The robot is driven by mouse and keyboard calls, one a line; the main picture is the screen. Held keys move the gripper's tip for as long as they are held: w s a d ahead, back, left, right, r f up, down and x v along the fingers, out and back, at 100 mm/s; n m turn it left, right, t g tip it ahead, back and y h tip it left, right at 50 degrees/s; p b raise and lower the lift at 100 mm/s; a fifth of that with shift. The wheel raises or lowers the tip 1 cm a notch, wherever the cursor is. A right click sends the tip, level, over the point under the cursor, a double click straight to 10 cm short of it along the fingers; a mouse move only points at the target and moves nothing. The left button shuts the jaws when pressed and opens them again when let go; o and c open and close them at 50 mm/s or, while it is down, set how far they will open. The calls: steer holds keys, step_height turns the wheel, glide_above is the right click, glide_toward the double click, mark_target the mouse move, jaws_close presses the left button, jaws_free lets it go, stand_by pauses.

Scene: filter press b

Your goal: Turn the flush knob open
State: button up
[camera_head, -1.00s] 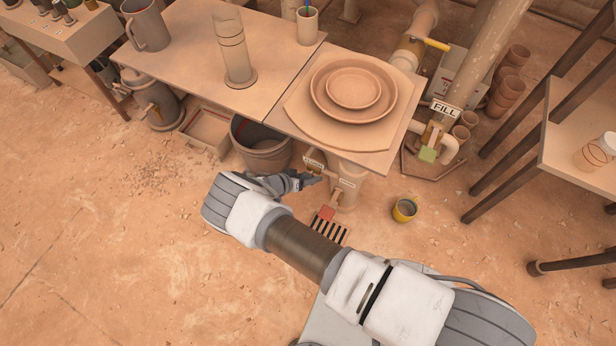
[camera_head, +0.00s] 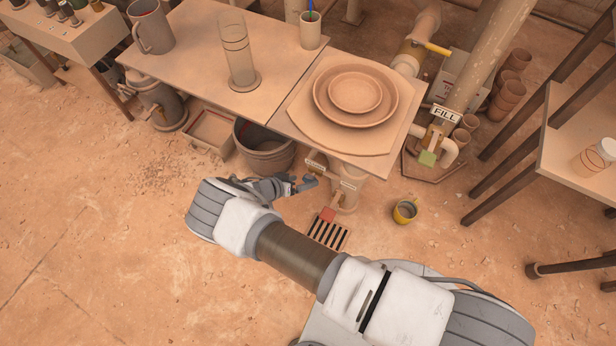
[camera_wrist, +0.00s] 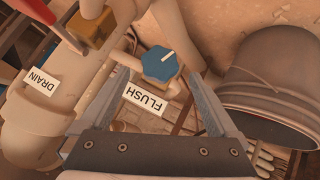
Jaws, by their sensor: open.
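The flush knob (camera_wrist: 160,63) is a blue, lobed knob with a white pointer line, seen in the wrist view on a pipe fitting. The white FLUSH label (camera_wrist: 146,101) sits just below it. My gripper (camera_wrist: 155,92) is open, with one finger on each side of the label and the knob beyond and between the tips. The fingers appear apart from the knob. In the head view my gripper (camera_head: 303,184) is under the table's front edge, beside the piping, and the knob is not clearly visible there.
The DRAIN label (camera_wrist: 41,84) and a red lever (camera_wrist: 31,14) are to the left in the wrist view. A dark bucket (camera_wrist: 268,86) stands close on the right. The table (camera_head: 340,148) with stacked plates overhangs the piping.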

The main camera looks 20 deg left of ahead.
steer(key=p+v, duration=0.3)
steer(key=v, duration=0.9)
steer(key=shift+s+r, duration=0.2)
steer(key=shift+r, duration=0.15)
steer(key=shift+a, duration=0.1)
